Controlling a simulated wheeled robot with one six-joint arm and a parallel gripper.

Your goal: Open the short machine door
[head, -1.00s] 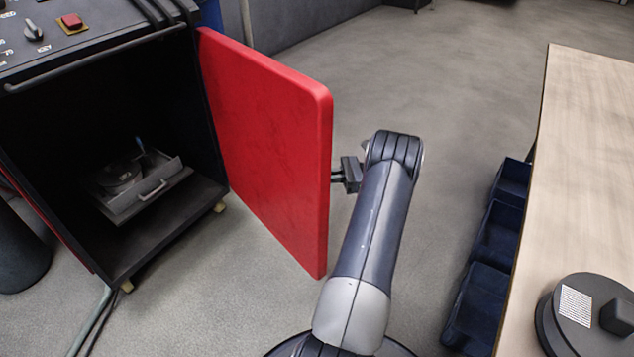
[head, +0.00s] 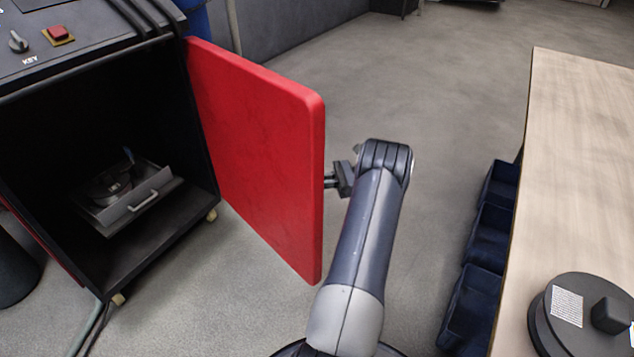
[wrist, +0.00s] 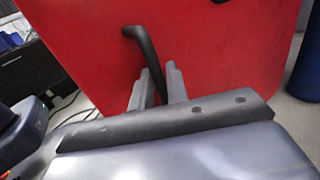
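The short machine door (head: 262,160) is a red panel standing wide open on the right side of the dark machine cabinet (head: 205,190). Its outer face is toward my gripper (head: 333,181), which is at the door's right side in the head view. In the wrist view the red door (wrist: 225,50) fills the background. A black bar handle (wrist: 143,45) runs down from it between the two fingers of my gripper (wrist: 160,82). The fingers are closed around the handle's lower part, and their exact contact is partly hidden.
Inside the cabinet is a grey drawer (head: 135,210) with dark parts. A wooden table (head: 575,180) stands at right, with blue bins (head: 490,235) along its side and a black round object (head: 590,318) on top. Floor (head: 420,110) beyond the door is clear.

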